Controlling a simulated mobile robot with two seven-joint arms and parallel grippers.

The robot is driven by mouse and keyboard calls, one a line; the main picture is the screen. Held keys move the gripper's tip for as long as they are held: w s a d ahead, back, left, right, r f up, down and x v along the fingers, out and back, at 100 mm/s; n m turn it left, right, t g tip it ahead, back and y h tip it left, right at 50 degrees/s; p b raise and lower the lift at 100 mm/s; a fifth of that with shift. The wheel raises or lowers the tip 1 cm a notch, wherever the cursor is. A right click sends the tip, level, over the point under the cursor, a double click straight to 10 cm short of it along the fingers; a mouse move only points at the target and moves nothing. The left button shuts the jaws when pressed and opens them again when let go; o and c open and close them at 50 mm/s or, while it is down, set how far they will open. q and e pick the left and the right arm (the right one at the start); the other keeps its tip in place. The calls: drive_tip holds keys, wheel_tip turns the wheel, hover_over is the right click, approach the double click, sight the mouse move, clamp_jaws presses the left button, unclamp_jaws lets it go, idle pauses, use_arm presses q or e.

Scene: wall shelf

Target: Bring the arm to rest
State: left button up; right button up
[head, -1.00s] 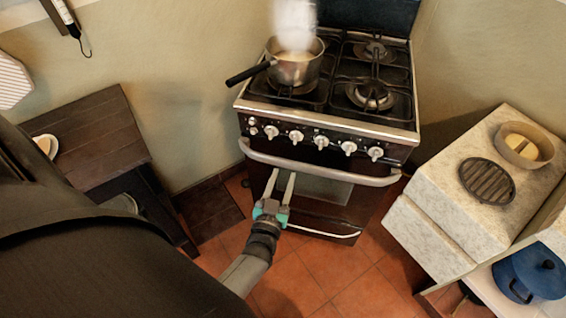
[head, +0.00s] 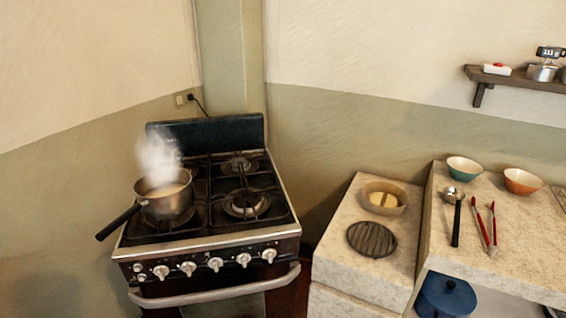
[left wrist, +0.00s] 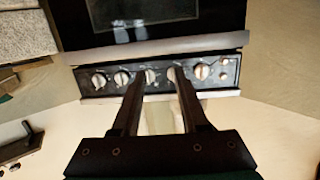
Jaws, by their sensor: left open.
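My left gripper (left wrist: 160,75) shows only in the left wrist view. Its two dark fingers stand apart with nothing between them. Beyond the fingertips is the front of the stove (left wrist: 205,55), with its row of knobs and the oven door. I cannot tell how far the fingertips are from the knobs. Neither of my grippers is in the head view, where the stove (head: 215,247) stands left of centre.
A steaming pot (head: 168,198) sits on the stove's left side, its black handle sticking out leftward. Right of the stove is a stone counter (head: 345,225) with a bowl (head: 385,198) and a round grate (head: 371,239). A wall shelf (head: 515,80) is at upper right.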

use_arm(q)
drive_tip(key=s+d+f+m+g+h+b, duration=0.1)
drive_tip(key=s+d+f+m+g+h, duration=0.2)
drive_tip(key=s+f, duration=0.6)
drive_tip(key=s+d+f+g+h+b, duration=0.1)
drive_tip(key=s+d+f+g, duration=0.1)
drive_tip(key=s+f+g, duration=0.7)
drive_tip(key=s+f, duration=0.2)
drive_tip(key=s, duration=0.5)
drive_tip(key=s+a+f+m+g, duration=0.1)
drive_tip(key=s+f+g, duration=0.1)
drive_tip(key=s+f, duration=0.3)
drive_tip(key=s, duration=0.4)
drive_tip(key=shift+s+f+m+g+b, duration=0.15)
drive_tip(key=shift+f+m+g+b, duration=0.15)
drive_tip(key=shift+g, duration=0.1)
